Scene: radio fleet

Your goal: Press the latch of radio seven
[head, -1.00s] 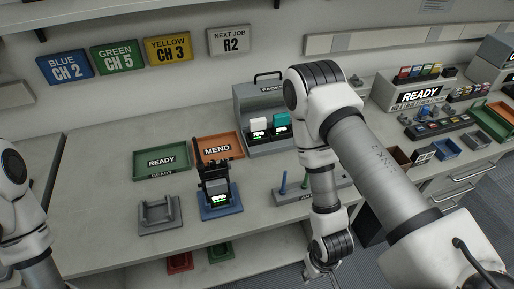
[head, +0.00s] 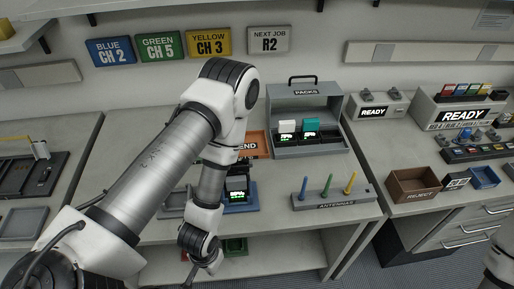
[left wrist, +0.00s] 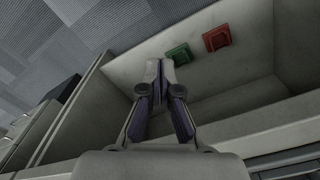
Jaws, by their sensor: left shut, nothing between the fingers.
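A dark radio (head: 237,183) with a lit green display stands on a blue stand (head: 244,208) on the bench. My left arm hides part of it, and I cannot read a number on it or make out its latch. My left gripper (left wrist: 160,66) is shut and empty. In the left wrist view it points down beside the bench's lower shelf. In the head view my left arm reaches in from the left and bends down in front of the radio, with the gripper low at the bench's front. My right gripper is out of view.
A grey PACKS box (head: 305,150) holds white and teal packs. An ANTENNAS rack (head: 334,201) stands in front of it. The orange MEND tray (head: 262,143) is partly hidden. Green (left wrist: 179,54) and red (left wrist: 217,38) trays lie on the lower shelf. A brown REJECT bin (head: 413,184) stands right.

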